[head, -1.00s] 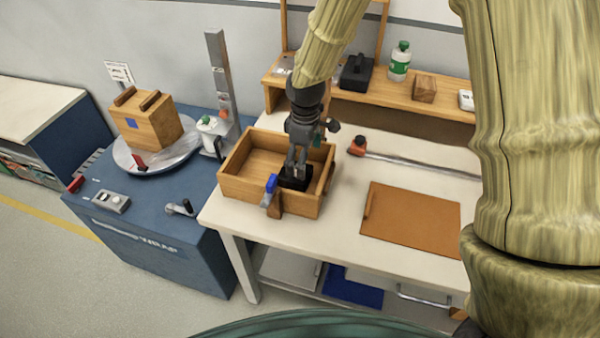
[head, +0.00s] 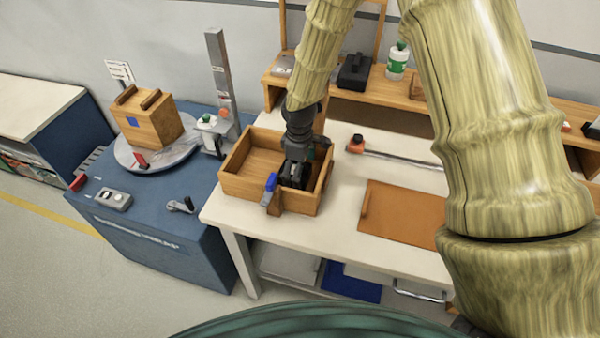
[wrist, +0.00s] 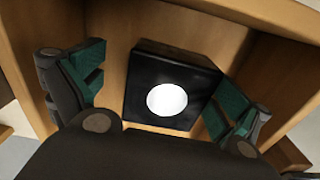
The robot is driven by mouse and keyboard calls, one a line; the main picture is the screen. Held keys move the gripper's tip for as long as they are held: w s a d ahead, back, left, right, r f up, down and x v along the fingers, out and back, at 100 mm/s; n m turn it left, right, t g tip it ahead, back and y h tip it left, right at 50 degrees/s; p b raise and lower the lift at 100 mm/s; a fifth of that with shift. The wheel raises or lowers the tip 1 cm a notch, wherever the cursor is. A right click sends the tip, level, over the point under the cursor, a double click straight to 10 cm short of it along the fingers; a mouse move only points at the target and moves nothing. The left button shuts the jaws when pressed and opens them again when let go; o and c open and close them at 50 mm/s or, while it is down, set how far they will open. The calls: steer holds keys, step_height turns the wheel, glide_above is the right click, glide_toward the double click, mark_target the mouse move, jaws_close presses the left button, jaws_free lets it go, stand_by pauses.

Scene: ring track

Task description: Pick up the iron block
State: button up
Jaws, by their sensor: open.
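The iron block is a black block with a round white spot on its top, and it shows in the wrist view (wrist: 150,75). It lies inside an open wooden box (head: 240,187) on the white workbench, by the box's right end. My gripper (head: 293,180) reaches down into the box over the block. In the wrist view its green-padded fingers (wrist: 160,92) are spread, one on each side of the block. The right finger is very close to the block; I cannot tell whether it touches. In the head view the gripper mostly hides the block.
A blue-handled clamp (head: 270,188) sits on the box's front wall. Box walls stand close around my gripper. A brown board (head: 400,213) lies right on the bench (head: 340,225). A blue wrapping machine (head: 150,225) with a wooden crate (head: 148,125) stands to the left.

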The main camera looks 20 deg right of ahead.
steer(key=shift+s+r, duration=0.15)
steer(key=shift+s, duration=0.05)
steer(key=shift+w+a, duration=0.1)
steer(key=shift+w, duration=0.05)
steer(key=c, duration=2)
steer(key=shift+c, duration=0.5)
